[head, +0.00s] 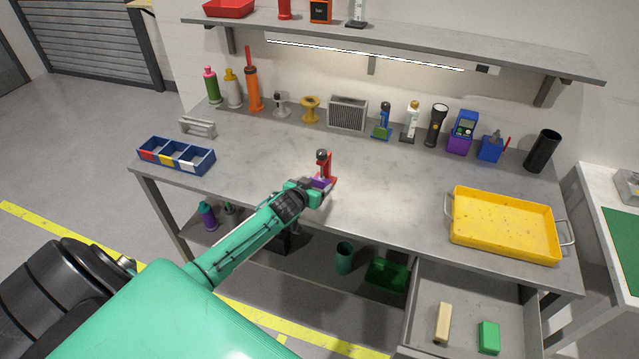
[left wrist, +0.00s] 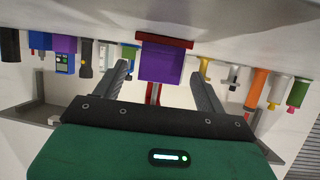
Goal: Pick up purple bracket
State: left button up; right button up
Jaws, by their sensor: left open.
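The purple bracket (head: 320,183) sits at the red rotary jig (head: 325,168) in the middle of the workbench, partly hidden by my left gripper (head: 316,192). In the left wrist view, which looks upside down, the purple bracket (left wrist: 161,62) is a flat purple block in front of the red jig (left wrist: 166,40). My left gripper (left wrist: 160,74) is open, with one finger on each side of the bracket and visible gaps between. I cannot tell how far the bracket reaches in between the fingers. My right gripper is not in view.
A blue compartment bin (head: 177,155) stands at the left of the bench (head: 250,150). A yellow tray (head: 505,225) lies at the right, above an open drawer (head: 463,310). Bottles, a flashlight (head: 437,125) and other items line the back. The bench around the jig is clear.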

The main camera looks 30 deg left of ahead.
pick_arm(q)
jog(key=c, duration=1.1)
jog(key=shift+r, duration=0.2)
